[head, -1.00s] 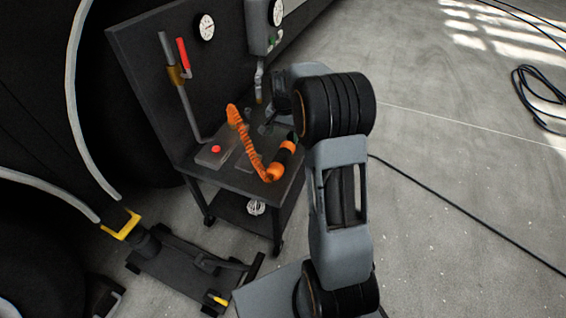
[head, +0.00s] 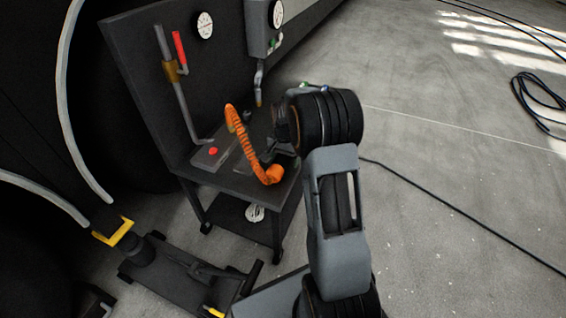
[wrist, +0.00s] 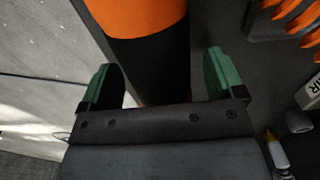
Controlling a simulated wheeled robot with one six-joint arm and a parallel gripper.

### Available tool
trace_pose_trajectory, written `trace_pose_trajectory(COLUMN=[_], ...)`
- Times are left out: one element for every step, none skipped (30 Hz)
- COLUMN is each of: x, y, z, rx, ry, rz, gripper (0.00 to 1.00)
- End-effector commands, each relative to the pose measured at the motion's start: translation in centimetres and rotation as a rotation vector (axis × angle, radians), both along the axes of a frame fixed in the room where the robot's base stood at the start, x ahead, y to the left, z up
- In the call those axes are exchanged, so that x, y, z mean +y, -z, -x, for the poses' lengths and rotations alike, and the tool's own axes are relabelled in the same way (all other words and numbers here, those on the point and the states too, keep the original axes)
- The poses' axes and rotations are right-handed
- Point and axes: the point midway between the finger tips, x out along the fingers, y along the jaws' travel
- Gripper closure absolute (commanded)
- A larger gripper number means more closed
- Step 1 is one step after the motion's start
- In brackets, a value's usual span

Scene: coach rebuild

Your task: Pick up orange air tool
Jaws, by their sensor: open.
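The orange air tool (head: 274,174) lies on the dark cart top, with an orange coiled hose running up from it to the left in the head view. My gripper (head: 267,153) is low over the cart beside the tool and hides part of it. In the wrist view, the tool's orange body and black section (wrist: 146,62) lie between the two green fingertips of my open gripper (wrist: 160,82). Gaps show between the tool and both fingers. Whether the fingers reach down around its sides I cannot tell.
The cart (head: 236,182) has a dark back panel (head: 140,60) with a gauge (head: 203,25) and a red-handled lever (head: 179,48). A jack (head: 185,270) is on the floor at lower left. A black cable (head: 450,215) crosses open floor at right.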

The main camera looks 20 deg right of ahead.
Motion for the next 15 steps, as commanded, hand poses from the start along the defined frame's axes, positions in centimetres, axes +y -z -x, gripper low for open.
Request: trace_pose_trajectory(x=[0.01,0.01,0.0,0.01,0.01,0.01,0.0,0.0,0.0,0.0,0.0,0.01,0.01,0.01,0.0], y=[0.8,0.94,1.01,1.01,0.97,0.91,0.89,0.89,0.89,0.88,0.88,0.88,0.88,0.88,0.88], z=[0.01,0.01,0.0,-0.01,-0.01,-0.01,0.0,0.0,0.0,0.0,0.0,0.01,0.01,0.01,0.0], rx=[0.0,0.0,0.0,0.0,0.0,-0.001,0.0,0.0,0.0,0.0,0.0,0.0,0.0,0.0,0.0], ry=[0.0,0.0,0.0,0.0,0.0,0.0,0.0,0.0,0.0,0.0,0.0,0.0,0.0,0.0,0.0], rz=[0.0,0.0,0.0,0.0,0.0,0.001,0.0,0.0,0.0,0.0,0.0,0.0,0.0,0.0,0.0], gripper=[0.12,0.12,0.12,0.12,0.12,0.12,0.12,0.12,0.13,0.16,0.19,0.23,0.26,0.28,0.32])
